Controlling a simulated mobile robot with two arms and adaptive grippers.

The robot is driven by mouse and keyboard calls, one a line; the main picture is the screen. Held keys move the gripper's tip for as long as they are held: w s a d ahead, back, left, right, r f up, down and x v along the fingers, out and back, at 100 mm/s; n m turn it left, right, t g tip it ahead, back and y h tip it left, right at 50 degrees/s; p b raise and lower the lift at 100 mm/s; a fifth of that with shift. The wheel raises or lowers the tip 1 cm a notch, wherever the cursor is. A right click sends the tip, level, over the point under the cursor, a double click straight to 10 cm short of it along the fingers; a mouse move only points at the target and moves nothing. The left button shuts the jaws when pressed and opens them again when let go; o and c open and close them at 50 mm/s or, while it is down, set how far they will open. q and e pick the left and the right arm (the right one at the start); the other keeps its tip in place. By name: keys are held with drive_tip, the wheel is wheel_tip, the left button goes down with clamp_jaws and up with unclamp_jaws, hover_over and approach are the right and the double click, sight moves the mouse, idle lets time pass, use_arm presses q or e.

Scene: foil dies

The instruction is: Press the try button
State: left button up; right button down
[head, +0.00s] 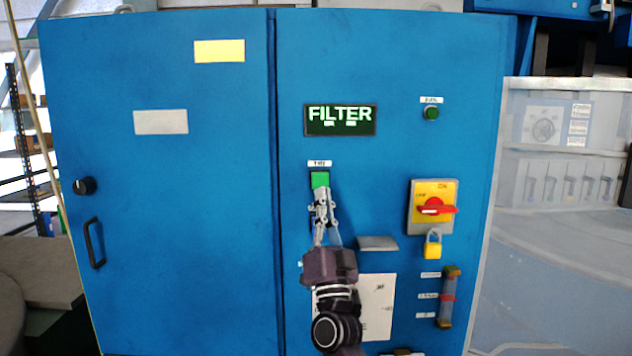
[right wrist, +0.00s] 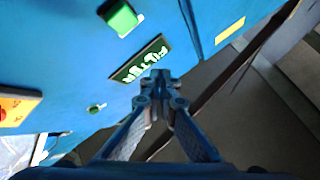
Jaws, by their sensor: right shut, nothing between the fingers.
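The try button (head: 320,179) is a green square button under a small label on the right-hand blue cabinet panel, below the display. It also shows in the right wrist view (right wrist: 121,18) at the upper left. My right gripper (head: 322,192) is shut and empty, its fingertips at the lower edge of the button in the head view. I cannot tell from there whether they touch it. In the right wrist view the closed fingertips (right wrist: 159,80) appear below and right of the button, over the cabinet near the display. My left gripper is not in view.
A lit display reading FILTER (head: 341,120) sits above the button. A small round green button (head: 431,113) is at the upper right. A yellow switch with a red handle (head: 433,207) has a yellow padlock (head: 433,245) below it. A grey ledge (head: 377,243) is near my right arm.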

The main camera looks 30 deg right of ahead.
sight(320, 180)
drive_tip(key=shift+w, duration=0.1)
drive_tip(key=w+d+b, duration=0.4)
drive_tip(key=w+b, duration=0.1)
drive_tip(key=w, duration=0.2)
drive_tip(key=shift+w+d+b, duration=0.2)
drive_tip(key=shift+d+b, duration=0.1)
idle(1.5)
drive_tip(key=shift+w+d, duration=0.2)
drive_tip(key=shift+w, duration=0.15)
